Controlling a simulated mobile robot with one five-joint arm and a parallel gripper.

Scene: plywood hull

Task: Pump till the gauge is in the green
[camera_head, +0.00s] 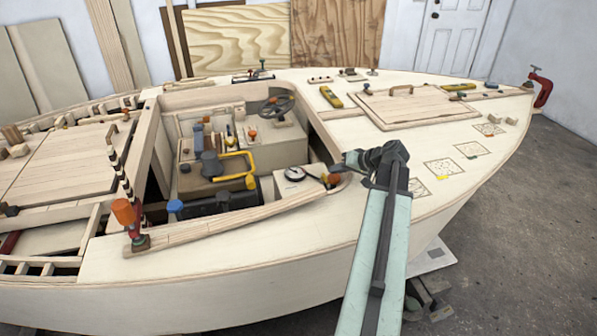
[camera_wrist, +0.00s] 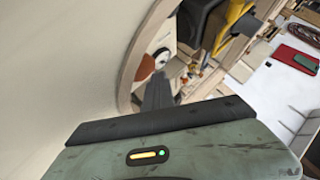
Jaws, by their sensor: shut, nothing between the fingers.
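The gauge (camera_head: 295,173) is a round white dial with a dark rim on a pale box in the cockpit. It shows partly in the wrist view (camera_wrist: 162,58), and its needle and colours are too small to read. An orange knob (camera_head: 332,179) sits just right of the gauge box, at the cockpit edge. I cannot tell if it belongs to the pump. My gripper (camera_head: 341,168) is shut and empty, over the cockpit's right edge close to this knob; touching or apart is unclear. In the wrist view its dark fingers (camera_wrist: 158,92) point towards the gauge area, beside an orange-brown surface.
A yellow handle (camera_head: 238,156) and a black cylinder with a blue cap (camera_head: 175,206) are in the cockpit. An orange-topped clamp (camera_head: 124,212) stands at the left front. The wooden coaming surrounds the cockpit. The deck (camera_head: 290,234) in front is mostly clear.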

